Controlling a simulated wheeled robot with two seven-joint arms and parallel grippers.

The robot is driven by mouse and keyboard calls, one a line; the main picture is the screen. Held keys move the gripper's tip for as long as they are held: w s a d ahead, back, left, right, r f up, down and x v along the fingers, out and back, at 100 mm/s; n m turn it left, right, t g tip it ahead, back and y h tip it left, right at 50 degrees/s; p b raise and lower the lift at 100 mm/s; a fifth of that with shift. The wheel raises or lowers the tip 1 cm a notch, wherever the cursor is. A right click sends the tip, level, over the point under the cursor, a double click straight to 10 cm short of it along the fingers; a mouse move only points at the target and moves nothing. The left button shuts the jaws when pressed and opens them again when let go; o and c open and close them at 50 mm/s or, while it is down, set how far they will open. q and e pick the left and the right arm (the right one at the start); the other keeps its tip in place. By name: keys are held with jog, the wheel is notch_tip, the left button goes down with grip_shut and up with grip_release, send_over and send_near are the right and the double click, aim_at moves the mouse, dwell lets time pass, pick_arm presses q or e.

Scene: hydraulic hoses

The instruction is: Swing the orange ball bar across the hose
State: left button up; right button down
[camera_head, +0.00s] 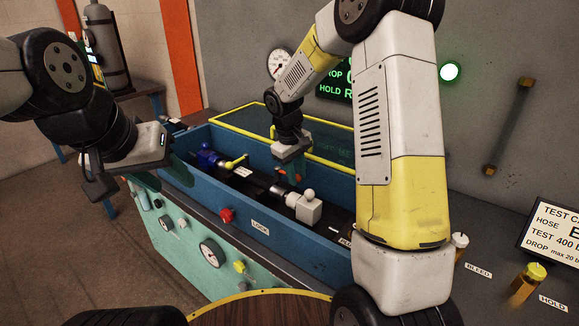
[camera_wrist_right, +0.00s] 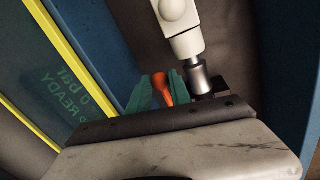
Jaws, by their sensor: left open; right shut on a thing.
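The orange ball bar (camera_wrist_right: 160,88) shows in the right wrist view between the two teal fingertips of my right gripper (camera_wrist_right: 157,92), which is shut on it. In the head view my right gripper (camera_head: 293,171) is inside the blue trough (camera_head: 318,246), and the bar is mostly hidden there. A silver hose end fitting (camera_wrist_right: 200,76) joins a white block (camera_wrist_right: 186,42) just right of the fingers; the same block (camera_head: 304,207) sits in the trough in the head view. The hose itself is largely hidden. My left gripper (camera_head: 130,186) is open and empty, outside the trough's left end.
A blue fitting (camera_head: 209,158) with a yellow lever (camera_head: 236,161) sits at the trough's left end. A yellow-framed guard (camera_head: 318,140) stands open behind. My right arm crosses over the trough's right side.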

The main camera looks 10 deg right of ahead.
aim_at(281, 189)
jog(key=shift+a, duration=0.15)
dwell(0.4)
jog(key=a+m, duration=0.1)
jog(key=m, duration=0.2)
jog(key=s+a+m+g, duration=0.1)
jog(key=a+m, duration=0.1)
jog(key=m, duration=0.1)
jog(key=s+a+m, duration=0.1)
jog(key=a+m, duration=0.1)
jog(key=m, duration=0.1)
jog(key=shift+a+g, duration=0.2)
jog(key=shift+g, duration=0.1)
jog(key=shift+w+a+m+g+y, duration=0.1)
jog(key=shift+w+a+m+g, duration=0.25)
jog(key=shift+a+m, duration=0.9)
jog(key=shift+w+a+m+g+y, duration=0.1)
jog(key=shift+w+a+m, duration=0.45)
jog(key=shift+m, duration=1.25)
jog(key=shift+w+a+m+g+y, duration=0.1)
jog(key=shift+w+a+m+g, duration=0.25)
jog(key=shift+a+m, duration=0.9)
jog(key=shift+w+d+m, duration=0.15)
jog(key=shift+d+m, duration=0.15)
jog(key=shift+d, duration=0.05)
jog(key=c, duration=1.2)
grip_release()
